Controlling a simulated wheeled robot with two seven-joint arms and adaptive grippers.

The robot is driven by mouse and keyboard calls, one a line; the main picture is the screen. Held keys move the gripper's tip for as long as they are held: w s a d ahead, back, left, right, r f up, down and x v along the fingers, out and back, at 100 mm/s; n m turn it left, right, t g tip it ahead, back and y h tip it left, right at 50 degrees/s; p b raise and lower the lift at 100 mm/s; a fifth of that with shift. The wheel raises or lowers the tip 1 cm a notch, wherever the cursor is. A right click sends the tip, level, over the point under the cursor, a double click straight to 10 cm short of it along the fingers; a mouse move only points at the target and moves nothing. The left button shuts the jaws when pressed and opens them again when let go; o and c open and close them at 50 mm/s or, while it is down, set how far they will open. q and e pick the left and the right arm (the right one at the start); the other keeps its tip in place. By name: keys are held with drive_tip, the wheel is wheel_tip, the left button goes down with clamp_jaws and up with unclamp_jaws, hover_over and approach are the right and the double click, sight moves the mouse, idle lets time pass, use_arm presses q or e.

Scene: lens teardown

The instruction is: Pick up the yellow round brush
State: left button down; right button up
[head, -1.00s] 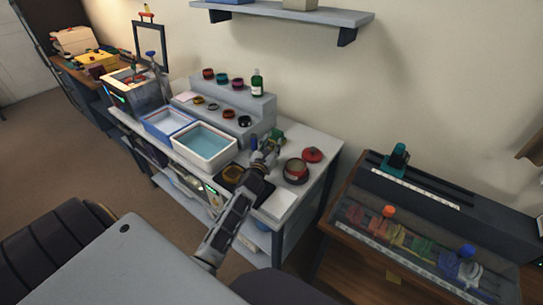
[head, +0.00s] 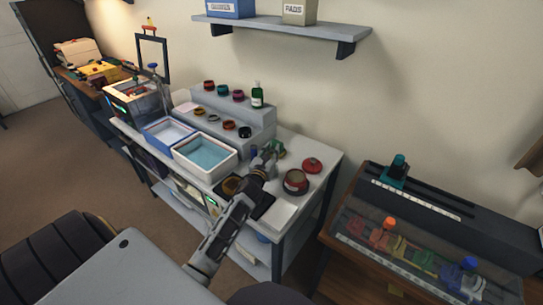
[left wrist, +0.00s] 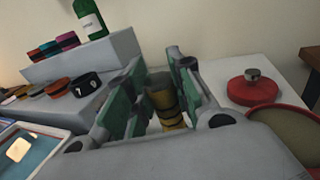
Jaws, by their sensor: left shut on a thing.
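The yellow round brush (left wrist: 166,101), a yellow-brown cylinder with dark bands, stands between the green-padded fingers of my left gripper (left wrist: 152,95) in the left wrist view. The fingers are shut on it, and its lower part is partly hidden by the gripper. In the head view my left gripper (head: 269,153) is over the back right part of the grey bench (head: 318,156). The brush is too small and covered to make out there. My right gripper is not in view.
A red-rimmed round pot (head: 295,182) and a red lid (head: 312,165) are right of the gripper. A stepped grey rack (head: 262,116) with coloured rings and a green bottle (head: 257,95) is behind left. A water tray (head: 206,152) is left. A wall shelf (head: 290,29) hangs above.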

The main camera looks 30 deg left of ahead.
use_arm(q)
wheel_tip(320, 180, up, 6)
drive_tip(key=shift+f+p, duration=0.1)
drive_tip(key=shift+p, duration=0.4)
drive_tip(key=shift+r, duration=0.85)
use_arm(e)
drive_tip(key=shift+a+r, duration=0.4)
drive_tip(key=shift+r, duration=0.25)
use_arm(q)
drive_tip(key=shift+r+p, duration=0.25)
drive_tip(key=shift+p, duration=0.1)
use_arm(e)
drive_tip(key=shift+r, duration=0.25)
